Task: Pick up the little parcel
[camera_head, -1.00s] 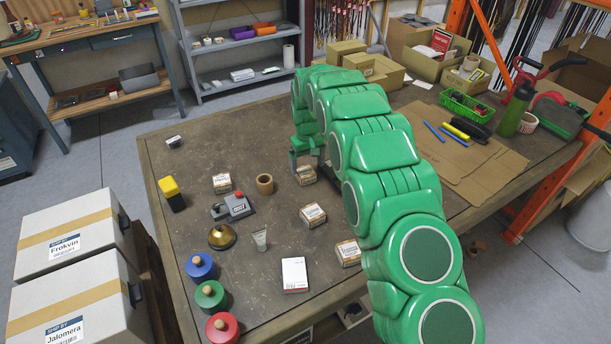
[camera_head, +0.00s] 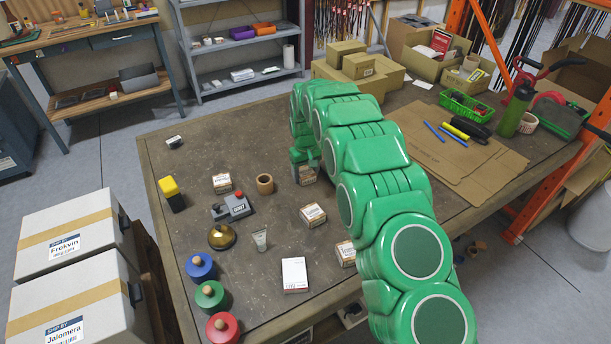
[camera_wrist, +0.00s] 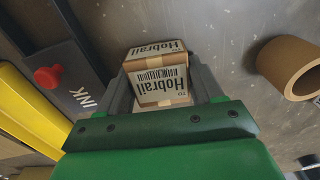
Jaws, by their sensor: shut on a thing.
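The little parcel is a small brown carton (camera_wrist: 160,88) labelled "Hobrail", with a barcode. In the wrist view it sits between the two grey fingers of my gripper (camera_wrist: 160,80), which is shut on it. In the head view the same parcel (camera_head: 308,176) shows in part under my green wrist, at the middle of the table. I cannot tell whether it touches the table. Similar little parcels (camera_head: 222,183), (camera_head: 313,214) and (camera_head: 346,253) stand on the table, apart from my gripper.
A cardboard tube (camera_head: 265,184) and a grey ink pad device with a red knob (camera_head: 232,207) lie left of my gripper. A white box (camera_head: 294,274), a brass bell (camera_head: 221,237) and coloured stamps (camera_head: 210,294) are nearer the front. Larger cartons (camera_head: 350,78) stand behind.

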